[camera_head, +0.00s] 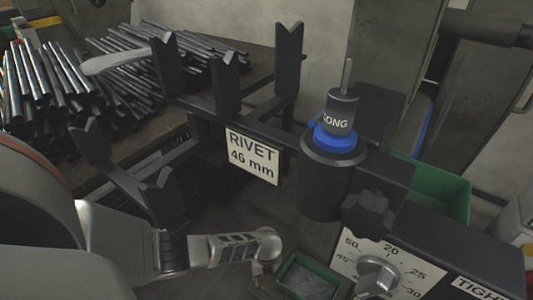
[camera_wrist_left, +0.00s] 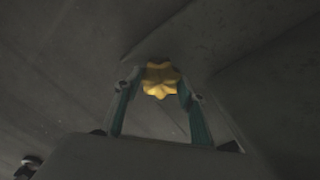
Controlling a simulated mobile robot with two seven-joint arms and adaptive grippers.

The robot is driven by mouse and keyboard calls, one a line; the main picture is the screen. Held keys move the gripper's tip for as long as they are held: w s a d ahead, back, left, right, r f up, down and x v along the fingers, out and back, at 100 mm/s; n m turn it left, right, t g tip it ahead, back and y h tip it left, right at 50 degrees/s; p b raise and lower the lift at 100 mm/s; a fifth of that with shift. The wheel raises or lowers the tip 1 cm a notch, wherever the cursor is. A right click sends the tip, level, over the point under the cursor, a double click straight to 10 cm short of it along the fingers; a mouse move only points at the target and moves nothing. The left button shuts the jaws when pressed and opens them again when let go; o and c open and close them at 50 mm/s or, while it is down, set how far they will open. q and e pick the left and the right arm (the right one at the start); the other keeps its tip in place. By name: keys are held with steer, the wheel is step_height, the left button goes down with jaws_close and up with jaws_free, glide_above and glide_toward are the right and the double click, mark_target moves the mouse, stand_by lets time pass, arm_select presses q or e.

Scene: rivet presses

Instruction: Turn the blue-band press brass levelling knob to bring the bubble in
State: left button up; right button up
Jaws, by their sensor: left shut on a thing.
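The blue-band press (camera_head: 325,185) stands right of centre in the head view, a dark cylinder with a blue ring (camera_head: 335,142) under a black top piece. My left gripper (camera_head: 264,258) is low in front of it, below the rivet sign. In the left wrist view the brass levelling knob (camera_wrist_left: 160,78), yellow and lobed, sits between the two fingers of my left gripper (camera_wrist_left: 160,88), which is shut on it. The knob is hidden in the head view. No bubble level can be made out in either view. My right gripper is not in view.
A numbered dial (camera_head: 377,272) and black hand knob (camera_head: 367,214) are at lower right. Green bins (camera_head: 440,185) stand nearby. Metal rods (camera_head: 60,85) lie at left.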

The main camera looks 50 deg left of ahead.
mark_target(266, 281)
arm_select(q)
steer(key=m, duration=0.4)
steer(key=shift+d+m, duration=0.1)
steer(key=shift+m, duration=2.7)
steer(key=shift+s, duration=0.1)
steer(key=shift+f, duration=0.1)
steer(key=o, duration=1.1)
step_height(266, 281, up, 2)
step_height(266, 281, up, 10)
